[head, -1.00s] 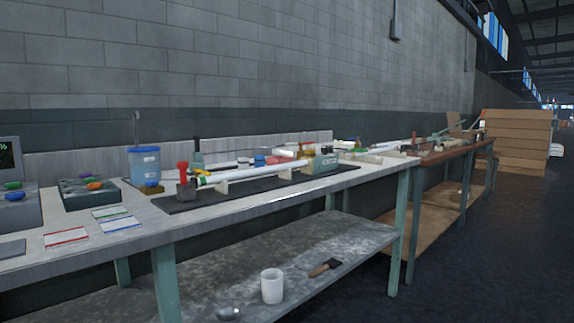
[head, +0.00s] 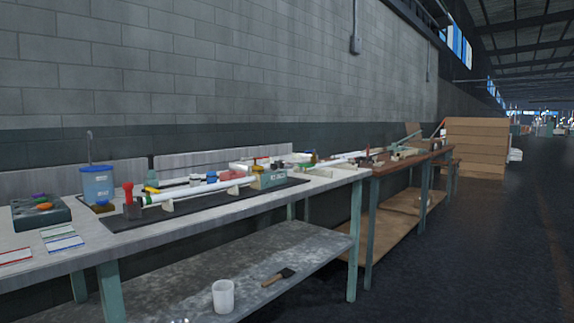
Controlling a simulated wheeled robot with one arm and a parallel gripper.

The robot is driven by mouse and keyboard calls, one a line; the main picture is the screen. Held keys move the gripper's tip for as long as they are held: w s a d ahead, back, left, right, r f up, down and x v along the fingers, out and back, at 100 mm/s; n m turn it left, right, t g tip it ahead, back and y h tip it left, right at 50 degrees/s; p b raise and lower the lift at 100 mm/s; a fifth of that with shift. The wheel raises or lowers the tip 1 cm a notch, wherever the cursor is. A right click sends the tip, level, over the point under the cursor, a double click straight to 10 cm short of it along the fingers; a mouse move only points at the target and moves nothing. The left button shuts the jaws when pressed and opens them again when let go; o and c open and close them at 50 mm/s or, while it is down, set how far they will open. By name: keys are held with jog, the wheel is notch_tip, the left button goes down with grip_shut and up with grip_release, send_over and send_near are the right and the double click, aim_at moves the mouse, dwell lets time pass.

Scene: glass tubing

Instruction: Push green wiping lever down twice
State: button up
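My gripper is not in view. I cannot make out the green wiping lever for certain. A thin greenish bar (head: 411,138) slants up above the brown-topped bench (head: 383,163) at the right, but it is too small to identify. On the nearer grey bench (head: 335,182), a long white tube (head: 200,190) lies on supports over a black mat (head: 127,222).
A blue container (head: 97,184) and a dark tray (head: 40,213) stand at the left. Stacked wooden boards (head: 477,147) stand beyond the benches. The dark floor at the right is clear.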

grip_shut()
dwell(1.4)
